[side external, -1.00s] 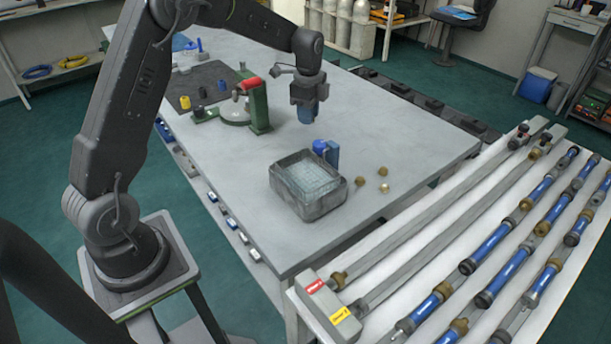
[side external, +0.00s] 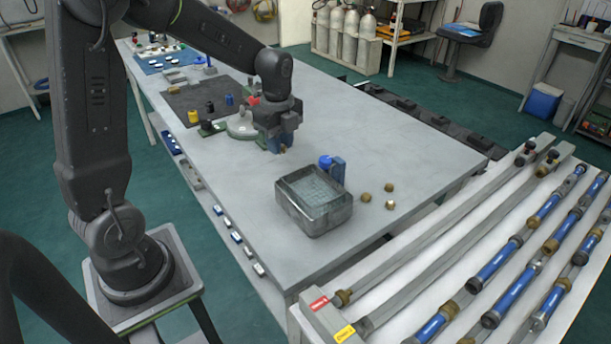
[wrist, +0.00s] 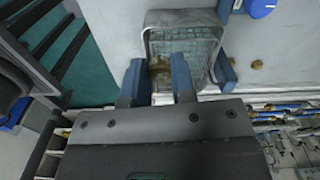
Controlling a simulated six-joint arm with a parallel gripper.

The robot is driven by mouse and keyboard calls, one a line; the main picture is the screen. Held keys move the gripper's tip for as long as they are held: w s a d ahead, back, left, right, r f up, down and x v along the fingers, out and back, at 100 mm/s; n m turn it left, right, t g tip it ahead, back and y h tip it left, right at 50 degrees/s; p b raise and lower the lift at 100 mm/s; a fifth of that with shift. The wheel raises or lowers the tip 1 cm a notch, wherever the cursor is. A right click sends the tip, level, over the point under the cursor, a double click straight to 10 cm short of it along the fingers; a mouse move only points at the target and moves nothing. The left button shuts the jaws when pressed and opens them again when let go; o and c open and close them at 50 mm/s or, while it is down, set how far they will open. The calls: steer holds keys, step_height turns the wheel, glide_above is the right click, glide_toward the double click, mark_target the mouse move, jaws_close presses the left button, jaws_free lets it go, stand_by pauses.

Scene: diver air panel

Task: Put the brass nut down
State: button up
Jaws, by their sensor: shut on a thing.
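My gripper (side external: 277,147) is low over the grey bench, left of and behind the grey wire-mesh basket (side external: 335,222) in the side view. Its blue fingers also show in the wrist view (wrist: 159,85), with a brown-gold brass nut (wrist: 160,70) between them. The gripper is shut on this nut. In the side view the nut is hidden by the fingers, and I cannot tell whether it touches the bench. The basket shows beyond the fingers in the wrist view (wrist: 180,18).
Several loose brass nuts (side external: 389,187) lie right of the basket. A blue block (side external: 338,172) with a round blue knob stands behind it. A green fixture (side external: 212,128) and dark mat (side external: 190,100) lie left of the gripper. The bench's right rear surface (side external: 370,120) is clear.

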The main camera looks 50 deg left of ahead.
glide_above(304, 187)
step_height(304, 187, down, 4)
steer(key=shift+r, duration=0.15)
steer(key=shift+f, duration=1.85)
steer(key=shift+f, duration=0.25)
steer(key=shift+f, duration=0.35)
steer(key=o, duration=0.9)
